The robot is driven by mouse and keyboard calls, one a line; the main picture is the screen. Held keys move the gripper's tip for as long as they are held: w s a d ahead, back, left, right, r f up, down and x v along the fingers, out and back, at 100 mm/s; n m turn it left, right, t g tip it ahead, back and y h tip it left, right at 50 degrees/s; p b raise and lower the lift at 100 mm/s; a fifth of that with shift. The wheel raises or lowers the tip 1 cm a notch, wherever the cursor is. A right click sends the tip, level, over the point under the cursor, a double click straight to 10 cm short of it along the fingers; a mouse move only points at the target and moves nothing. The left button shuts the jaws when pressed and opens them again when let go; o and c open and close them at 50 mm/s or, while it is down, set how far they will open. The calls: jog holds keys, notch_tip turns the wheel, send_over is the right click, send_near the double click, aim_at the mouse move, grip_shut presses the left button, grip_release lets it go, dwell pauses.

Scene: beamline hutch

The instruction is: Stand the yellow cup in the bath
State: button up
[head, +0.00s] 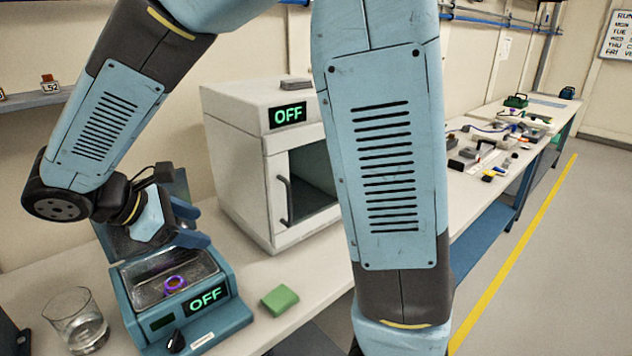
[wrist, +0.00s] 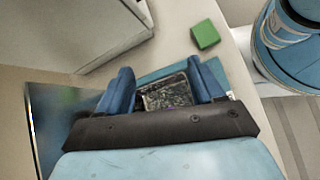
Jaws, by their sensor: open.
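The bath (head: 235,318) is a teal box at the lower left of the head view. Its display reads OFF and its raised lid stands behind the basin. A small round purple-rimmed thing with some yellow (head: 175,284) sits inside the basin; I cannot tell whether it is the yellow cup. My gripper (head: 194,225) is open above the back of the basin, apart from that thing. In the wrist view its blue fingers (wrist: 161,72) are spread, with the dark basin (wrist: 170,94) between and beyond them. I see nothing between the fingers.
A clear glass beaker (head: 78,322) stands left of the bath. A green block (head: 279,299) lies right of it, also in the wrist view (wrist: 205,35). A white oven (head: 240,160) reading OFF stands behind. Cluttered small items (head: 485,150) lie on the far bench.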

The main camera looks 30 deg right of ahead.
jog(key=s+d+r+m+t+y, duration=0.1)
jog(key=s+d+r+m+y, duration=0.2)
jog(key=d+m, duration=0.3)
jog(key=s+d+r+m+t+y, duration=0.1)
jog(key=s+d+r+m+y, duration=0.1)
jog(key=d, duration=0.6)
jog(key=s+d+r+m+y, duration=0.3)
jog(key=s+d+m, duration=0.2)
jog(key=m, duration=0.4)
jog(key=shift+s+d+r+m+t+y, duration=0.2)
jog(key=shift+d+r+m+t+y, duration=0.15)
jog(key=shift+d, duration=0.55)
jog(key=shift+s, duration=0.1)
jog(key=shift+c, duration=0.5)
